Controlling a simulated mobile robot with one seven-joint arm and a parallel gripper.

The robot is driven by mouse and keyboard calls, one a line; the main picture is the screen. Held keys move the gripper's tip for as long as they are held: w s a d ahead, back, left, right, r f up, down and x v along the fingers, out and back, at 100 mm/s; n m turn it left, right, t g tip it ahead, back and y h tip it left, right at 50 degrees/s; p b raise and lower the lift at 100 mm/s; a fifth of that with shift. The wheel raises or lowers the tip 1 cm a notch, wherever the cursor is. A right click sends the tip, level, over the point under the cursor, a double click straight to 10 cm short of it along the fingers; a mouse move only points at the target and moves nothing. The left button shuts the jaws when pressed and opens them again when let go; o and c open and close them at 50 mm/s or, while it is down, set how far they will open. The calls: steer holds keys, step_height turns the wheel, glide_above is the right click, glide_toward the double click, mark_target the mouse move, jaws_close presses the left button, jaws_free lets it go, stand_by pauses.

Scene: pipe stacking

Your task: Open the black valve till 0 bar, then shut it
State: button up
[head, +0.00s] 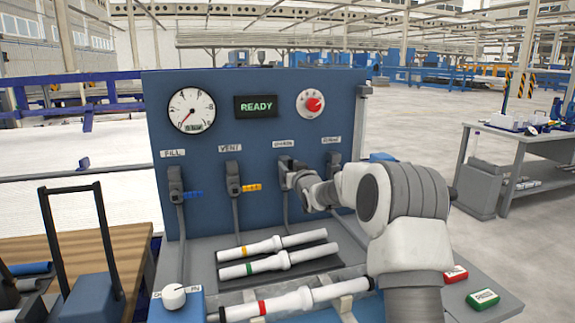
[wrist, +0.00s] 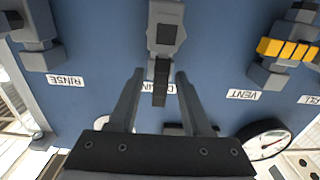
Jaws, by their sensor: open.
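The black valve handle (wrist: 161,82) shows in the wrist view, on the middle grey valve body (wrist: 166,28). It points straight toward its partly hidden label. My gripper (wrist: 157,75) is open, with one finger on each side of the handle; I cannot tell whether either touches it. In the head view my gripper (head: 292,172) is at the third valve from the left and mostly hides it. The pressure gauge (head: 191,110) has its red needle pointing to the lower left; its numbers are too small to read. The display (head: 256,106) reads READY.
The FILL valve has a blue handle (head: 193,194) and the VENT valve a yellow one (head: 252,187). The RINSE valve (head: 333,160) is close right of my gripper. A red knob (head: 313,103) is above. White pipes (head: 272,262) lie on the bench in front.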

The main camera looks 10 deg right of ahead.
steer(key=shift+w+a, duration=0.1)
steer(key=shift+w, duration=1.15)
jaws_close()
stand_by(0.7)
